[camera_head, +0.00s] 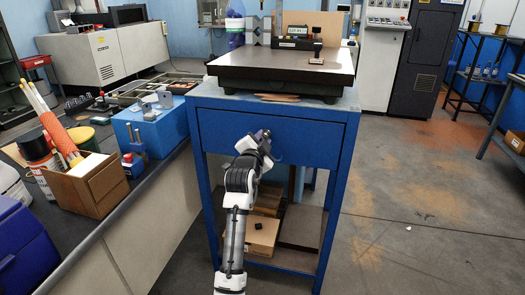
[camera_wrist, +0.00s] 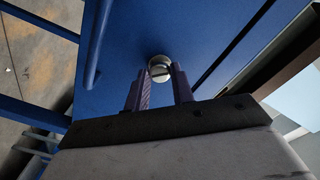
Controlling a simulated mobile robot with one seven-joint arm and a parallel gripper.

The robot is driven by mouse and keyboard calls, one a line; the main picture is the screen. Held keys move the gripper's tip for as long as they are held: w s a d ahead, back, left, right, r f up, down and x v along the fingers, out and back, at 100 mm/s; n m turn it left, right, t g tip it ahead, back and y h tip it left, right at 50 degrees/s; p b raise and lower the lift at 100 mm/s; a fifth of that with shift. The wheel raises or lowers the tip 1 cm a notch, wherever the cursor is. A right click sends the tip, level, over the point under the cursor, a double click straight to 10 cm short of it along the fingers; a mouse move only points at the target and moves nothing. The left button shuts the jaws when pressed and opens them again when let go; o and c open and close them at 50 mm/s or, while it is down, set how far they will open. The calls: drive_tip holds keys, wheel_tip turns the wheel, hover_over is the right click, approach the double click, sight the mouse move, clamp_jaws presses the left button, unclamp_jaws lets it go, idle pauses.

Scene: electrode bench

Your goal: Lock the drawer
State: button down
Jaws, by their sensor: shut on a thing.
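The blue drawer (camera_head: 220,132) is closed under the top of the blue stand. In the wrist view its front (camera_wrist: 205,35) fills most of the picture. A small round metal lock piece (camera_wrist: 159,64) stands on that front, with a darker mark across it. My gripper (camera_head: 264,137) is at the drawer front in the head view and hides the lock there. In the wrist view my gripper (camera_wrist: 160,72) has its two fingers on either side of the lock piece, shut on it. I cannot tell whether the part between the fingertips is a separate key.
A blue curved drawer handle (camera_wrist: 95,50) runs close beside my gripper in the wrist view. A dark surface plate (camera_head: 283,68) lies on the stand. Cardboard boxes (camera_head: 262,238) sit on its lower shelf. A cluttered bench (camera_head: 125,205) stands to the left; open floor (camera_head: 400,220) is to the right.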

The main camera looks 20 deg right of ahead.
drive_tip(key=m+b, duration=0.3)
drive_tip(key=m, duration=0.1)
drive_tip(key=shift+f+m, duration=0.15)
drive_tip(key=shift+m, duration=0.15)
drive_tip(key=shift+m+b, duration=1.1)
drive_tip(key=shift+m, duration=0.7)
drive_tip(key=c, duration=1.2)
unclamp_jaws()
drive_tip(key=v, duration=1.3)
drive_tip(key=shift+s+a+b, duration=0.25)
drive_tip(key=shift+s+b, duration=0.1)
drive_tip(key=shift+b, duration=0.1)
